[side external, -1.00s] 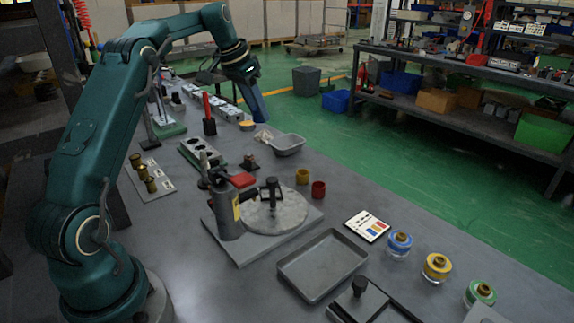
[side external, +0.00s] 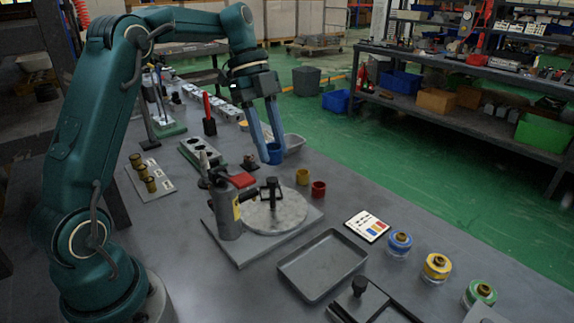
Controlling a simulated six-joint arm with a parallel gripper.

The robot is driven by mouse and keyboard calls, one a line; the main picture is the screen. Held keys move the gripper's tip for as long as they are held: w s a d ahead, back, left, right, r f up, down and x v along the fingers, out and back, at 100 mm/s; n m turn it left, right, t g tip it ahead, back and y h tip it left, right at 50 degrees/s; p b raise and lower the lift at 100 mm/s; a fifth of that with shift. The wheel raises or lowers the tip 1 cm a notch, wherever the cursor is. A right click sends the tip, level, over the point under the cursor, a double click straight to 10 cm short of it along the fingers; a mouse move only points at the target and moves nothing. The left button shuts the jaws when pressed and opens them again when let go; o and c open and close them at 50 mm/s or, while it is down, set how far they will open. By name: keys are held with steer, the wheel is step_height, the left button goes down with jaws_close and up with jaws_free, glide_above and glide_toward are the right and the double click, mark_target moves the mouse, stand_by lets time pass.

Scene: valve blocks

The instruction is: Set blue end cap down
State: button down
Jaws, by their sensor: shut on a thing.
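My gripper (side external: 269,156) points down with its long blue fingers shut on the blue end cap (side external: 273,154). The cap is held between the fingertips, above the bench and behind the round plate. It overlaps the grey scoop-like bowl (side external: 293,143) in the picture. A yellow cap (side external: 302,176) and a red cap (side external: 318,188) stand on the bench to the right of and nearer than the held cap. I cannot tell the exact height of the blue cap over the bench.
A fixture with a round plate (side external: 289,213) and upright clamp stands in front. A grey tray (side external: 322,265), a colour card (side external: 367,226) and blue, yellow and green-topped jars (side external: 399,244) lie nearer. Bare bench (side external: 345,205) shows around the red cap.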

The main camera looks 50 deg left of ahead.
steer(key=s+d+m+g, duration=0.1)
steer(key=s+d+m, duration=0.1)
steer(key=m, duration=0.1)
glide_above(325, 269)
steer(key=a, duration=0.2)
steer(key=f, duration=1.1)
steer(key=shift+w+d+f, duration=0.2)
steer(key=shift+d+f, duration=0.05)
steer(key=shift+f, duration=2.05)
steer(key=shift+f, duration=0.1)
steer(key=c, duration=0.5)
jaws_free()
steer(key=shift+c, duration=0.2)
